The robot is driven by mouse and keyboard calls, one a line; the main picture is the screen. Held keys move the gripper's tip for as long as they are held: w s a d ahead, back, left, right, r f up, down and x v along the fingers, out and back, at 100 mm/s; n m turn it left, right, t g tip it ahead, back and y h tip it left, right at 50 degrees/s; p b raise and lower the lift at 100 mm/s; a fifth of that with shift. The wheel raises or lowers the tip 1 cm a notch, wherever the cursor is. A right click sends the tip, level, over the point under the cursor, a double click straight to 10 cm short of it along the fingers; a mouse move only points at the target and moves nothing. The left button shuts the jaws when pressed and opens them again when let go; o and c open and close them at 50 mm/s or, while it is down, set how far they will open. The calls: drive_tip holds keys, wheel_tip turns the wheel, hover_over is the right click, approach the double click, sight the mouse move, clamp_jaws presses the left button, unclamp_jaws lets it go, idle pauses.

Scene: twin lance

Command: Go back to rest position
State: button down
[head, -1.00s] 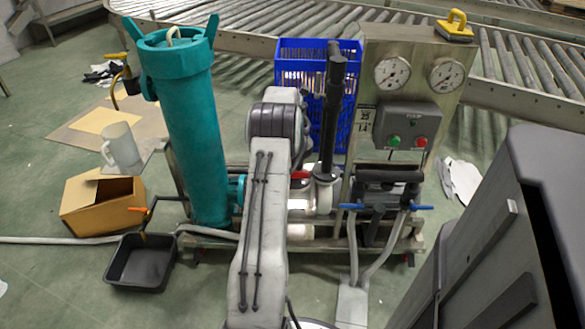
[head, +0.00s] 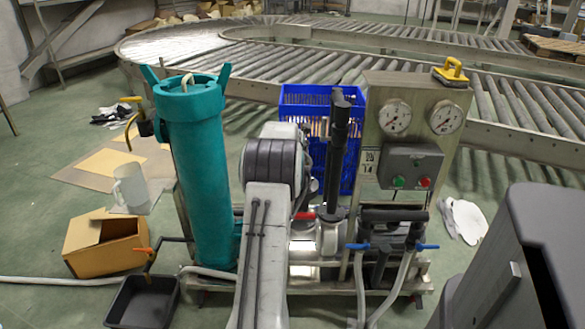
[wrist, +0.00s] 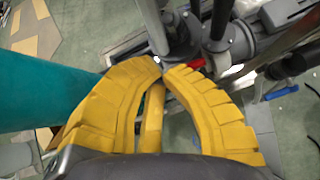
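The teal filter cylinder (head: 197,170) stands upright left of my arm, and the gauge panel (head: 375,150) stands to the right.
A blue crate (head: 300,95) stands behind the skid, before a roller conveyor (head: 500,85). A cardboard box (head: 110,245), a black tray (head: 140,303) and a white jug (head: 130,185) are on the left floor. A dark grey cabinet (head: 510,265) is close at right.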

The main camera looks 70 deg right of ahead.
drive_tip(key=shift+s+a+r, duration=0.1)
drive_tip(key=shift+a+r, duration=0.3)
drive_tip(key=shift+r, duration=0.35)
drive_tip(key=shift+s+a+r, duration=0.1)
drive_tip(key=shift+a+r, duration=0.25)
drive_tip(key=shift+r, duration=0.4)
drive_tip(key=shift+w, duration=0.1)
